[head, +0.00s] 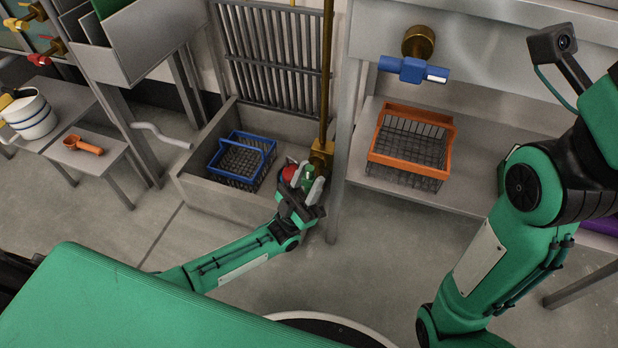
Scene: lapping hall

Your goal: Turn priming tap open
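A vertical brass pipe (326,70) ends low in a brass valve body (322,152) beside the stone trough. A small green piece (308,177), which looks like a tap handle, and a red round piece (289,174) sit just left of and below this body. My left gripper (307,181) is at the green piece, with its grey fingers apart on either side of it. Whether the fingers press on it cannot be told. No label shows which tap is the priming tap. My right arm comes in at the right; its gripper is out of view.
A brass tap with a blue handle (412,69) is on the wall above an orange basket (411,145). A blue basket (242,160) is in the trough (207,199). Red and yellow taps (45,55), a white pot (29,115) and an orange scoop (83,145) are left.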

